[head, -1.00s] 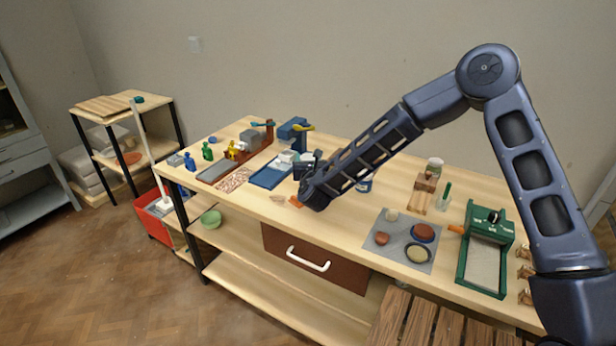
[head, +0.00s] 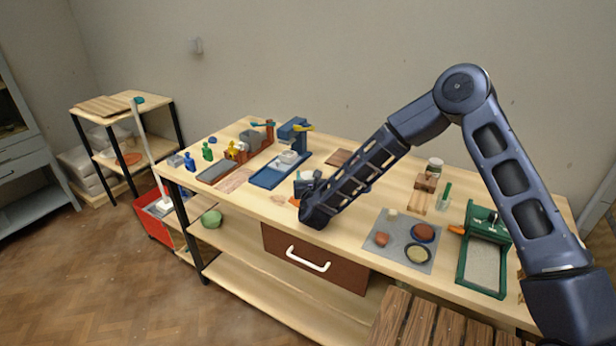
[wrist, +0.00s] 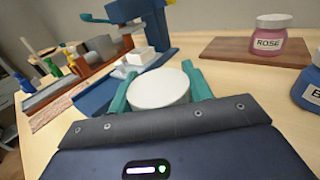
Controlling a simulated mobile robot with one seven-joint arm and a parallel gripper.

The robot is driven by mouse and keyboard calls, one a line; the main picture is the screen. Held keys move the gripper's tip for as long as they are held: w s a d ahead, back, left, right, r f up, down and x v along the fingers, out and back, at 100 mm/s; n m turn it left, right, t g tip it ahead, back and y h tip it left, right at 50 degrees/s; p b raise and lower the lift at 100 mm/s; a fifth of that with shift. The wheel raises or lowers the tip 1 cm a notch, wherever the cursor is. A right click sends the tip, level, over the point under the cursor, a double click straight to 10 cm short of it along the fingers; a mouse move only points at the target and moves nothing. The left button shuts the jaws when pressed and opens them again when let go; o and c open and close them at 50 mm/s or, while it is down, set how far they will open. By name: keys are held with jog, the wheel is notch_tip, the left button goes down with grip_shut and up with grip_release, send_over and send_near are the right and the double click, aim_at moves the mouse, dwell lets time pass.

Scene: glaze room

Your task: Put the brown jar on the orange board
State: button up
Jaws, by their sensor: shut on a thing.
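My gripper (wrist: 160,73) is shut on a round thing with a flat white top (wrist: 158,88), held between its teal fingers. Its side is hidden, so I cannot tell whether it is the brown jar. In the head view my gripper (head: 307,184) is over the front middle of the bench, and the held thing is not clear there. A small orange flat piece (head: 294,201) shows beside it; I cannot tell whether this is the orange board. A reddish-brown board (wrist: 225,49) lies at the back in the wrist view, bearing a pink jar (wrist: 270,36) labelled ROSE.
A blue jar (wrist: 311,90) stands right of my gripper. A blue stand (head: 264,179) with white pieces is to its left. A grey mat (head: 381,245) with several items and a green-framed tray (head: 464,270) lie to the right. The bench front edge is close.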

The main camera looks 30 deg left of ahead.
jog(key=o, duration=1.1)
jog(key=shift+o, duration=0.2)
jog(key=shift+s, duration=0.1)
jog(key=v, duration=1.2)
jog(key=shift+r, duration=0.1)
